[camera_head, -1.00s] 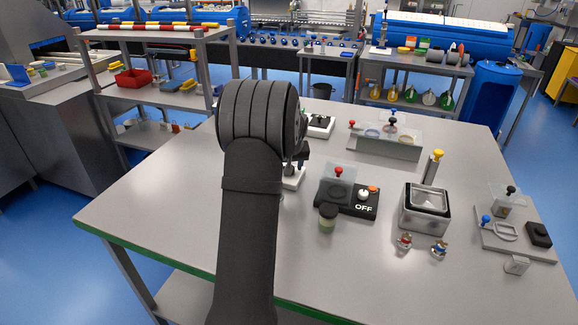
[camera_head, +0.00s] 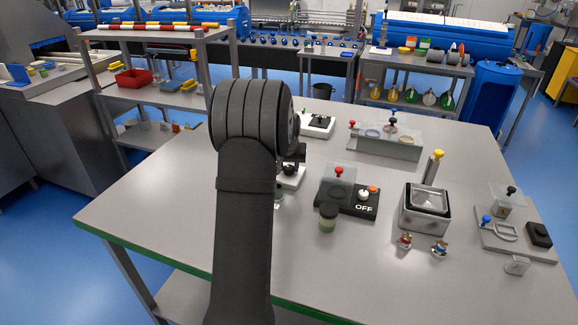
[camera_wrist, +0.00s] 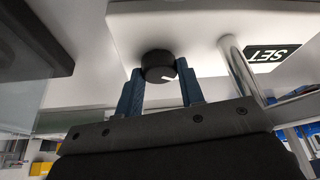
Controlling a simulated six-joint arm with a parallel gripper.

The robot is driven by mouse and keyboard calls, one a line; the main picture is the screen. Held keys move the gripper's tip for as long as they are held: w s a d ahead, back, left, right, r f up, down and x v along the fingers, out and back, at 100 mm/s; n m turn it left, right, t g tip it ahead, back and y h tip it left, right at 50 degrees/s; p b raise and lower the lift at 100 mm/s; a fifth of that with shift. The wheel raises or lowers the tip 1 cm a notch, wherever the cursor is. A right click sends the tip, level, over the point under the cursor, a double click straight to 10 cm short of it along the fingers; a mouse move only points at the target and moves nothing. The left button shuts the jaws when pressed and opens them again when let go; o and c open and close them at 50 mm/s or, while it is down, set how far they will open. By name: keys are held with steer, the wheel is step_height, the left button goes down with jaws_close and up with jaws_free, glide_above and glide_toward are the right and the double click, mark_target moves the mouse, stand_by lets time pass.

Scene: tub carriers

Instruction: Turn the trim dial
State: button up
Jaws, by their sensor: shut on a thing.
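The trim dial, a round black knob with a white pointer line, shows in the wrist view (camera_wrist: 158,66) on a pale panel. In the head view the dial (camera_head: 289,169) shows small and dark on a white base, partly behind my arm. My gripper (camera_wrist: 160,80) has its two blue fingers on either side of the dial, shut on it. In the head view the fingers are mostly hidden by my wrist. A black SET label (camera_wrist: 272,57) lies beside the dial, behind a metal post (camera_wrist: 240,65).
Right of the dial stand a black OFF box (camera_head: 347,197) with a red knob, a small jar (camera_head: 327,217) and a metal tub (camera_head: 425,207). A white dial box (camera_head: 317,125) and a clear case (camera_head: 388,140) stand farther back. The table's left part (camera_head: 160,205) is clear.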

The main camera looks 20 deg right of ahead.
steer(key=o, duration=1)
steer(key=v, duration=1.7)
steer(key=shift+a+r, duration=0.15)
steer(key=shift+s, duration=0.15)
